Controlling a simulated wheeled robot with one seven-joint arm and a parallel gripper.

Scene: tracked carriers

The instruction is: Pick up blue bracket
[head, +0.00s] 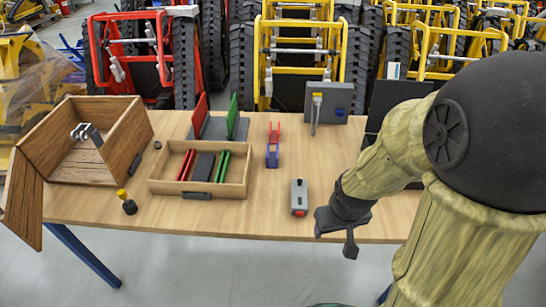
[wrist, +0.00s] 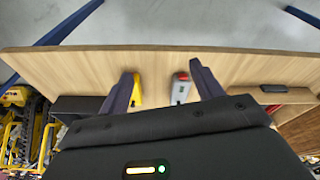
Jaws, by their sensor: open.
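The blue bracket (head: 272,156) sits on the table just right of the open wooden tray in the head view, in front of a red bracket (head: 274,133). I cannot make out the blue bracket in the wrist view. My gripper (head: 335,234) is open, near the table's front edge, to the right of and nearer than the blue bracket. In the wrist view, my gripper (wrist: 161,76) shows two dark fingers spread apart with nothing held. A yellow piece (wrist: 137,90) shows beside the left finger.
A grey box with a red end (head: 299,196) stands left of my gripper; the wrist view shows it too (wrist: 181,90). The wooden tray (head: 158,187) holds red, dark and green pieces. A wooden crate (head: 57,171), a yellow-topped black knob (head: 129,204) and a grey board (head: 340,104) also stand here.

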